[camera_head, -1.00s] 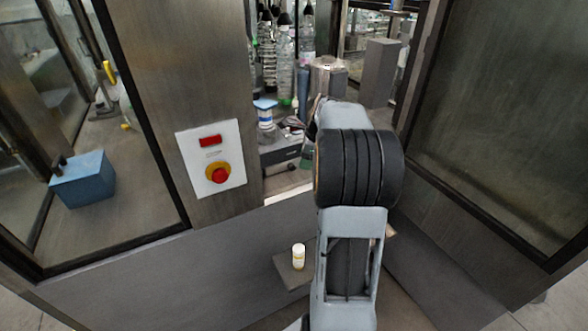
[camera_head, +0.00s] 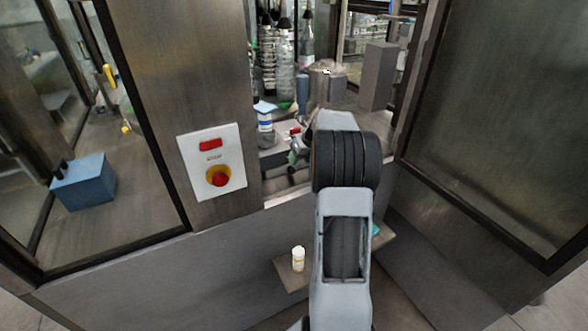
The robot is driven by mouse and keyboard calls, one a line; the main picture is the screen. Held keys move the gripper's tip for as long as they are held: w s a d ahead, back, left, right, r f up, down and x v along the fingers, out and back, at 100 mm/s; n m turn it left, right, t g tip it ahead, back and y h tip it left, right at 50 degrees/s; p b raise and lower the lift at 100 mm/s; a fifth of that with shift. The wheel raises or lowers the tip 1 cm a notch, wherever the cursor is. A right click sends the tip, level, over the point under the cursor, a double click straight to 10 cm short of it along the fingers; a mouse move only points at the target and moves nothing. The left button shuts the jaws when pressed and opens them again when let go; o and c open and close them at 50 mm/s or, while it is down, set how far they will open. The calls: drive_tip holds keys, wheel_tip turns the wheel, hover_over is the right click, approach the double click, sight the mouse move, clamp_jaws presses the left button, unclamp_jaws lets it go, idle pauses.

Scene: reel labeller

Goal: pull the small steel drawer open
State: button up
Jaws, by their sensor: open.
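A low grey steel unit (camera_head: 273,158) stands inside the machine opening, just behind the sill. It seems to be the small drawer's housing; its right part is hidden by my arm, and I cannot make out how far the drawer stands out. My gripper (camera_head: 298,152) is at the left of my wrist, in front of or beside this unit. It is small and partly hidden, open, with nothing visibly held. I cannot tell whether it touches the drawer.
A white-and-blue container (camera_head: 265,122) stands behind the unit, near tall bottles (camera_head: 284,75). The steel post with a red emergency button (camera_head: 219,177) borders the opening on the left.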

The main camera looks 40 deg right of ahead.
sight(293, 171)
drive_tip(key=shift+p+x, duration=0.4)
drive_tip(key=shift+x, duration=3.1)
drive_tip(key=shift+c, duration=0.2)
clamp_jaws()
